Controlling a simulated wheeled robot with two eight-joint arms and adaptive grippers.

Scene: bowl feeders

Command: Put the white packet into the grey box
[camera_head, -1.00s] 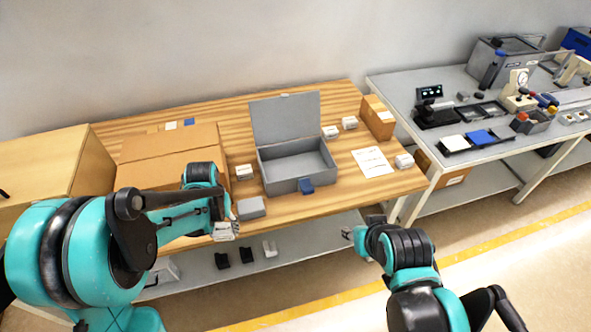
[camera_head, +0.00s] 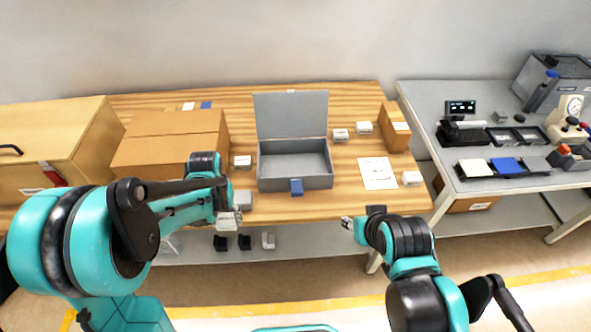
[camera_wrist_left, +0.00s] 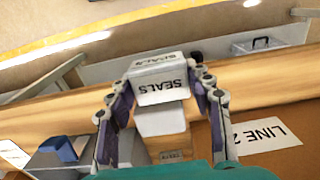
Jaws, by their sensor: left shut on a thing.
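The white packet (camera_head: 229,222), printed "SEALS" in the left wrist view (camera_wrist_left: 160,84), is held between the fingers of my left gripper (camera_wrist_left: 162,95). My left gripper (camera_head: 226,216) is at the table's front edge, left of and nearer than the grey box. The grey box (camera_head: 295,183) stands on the table with its lid upright at the back and a blue latch (camera_head: 297,187) in front. Its inside looks empty. My right gripper (camera_head: 350,222) is in front of the table, right of the box; its fingers are too small to read.
A small grey block (camera_head: 243,199) lies between my left gripper and the box. Brown cartons (camera_head: 170,145) stand at left and another (camera_head: 396,128) at right. Other small white packets (camera_head: 340,135) lie around the box. A white sheet (camera_head: 377,173) lies to its right.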

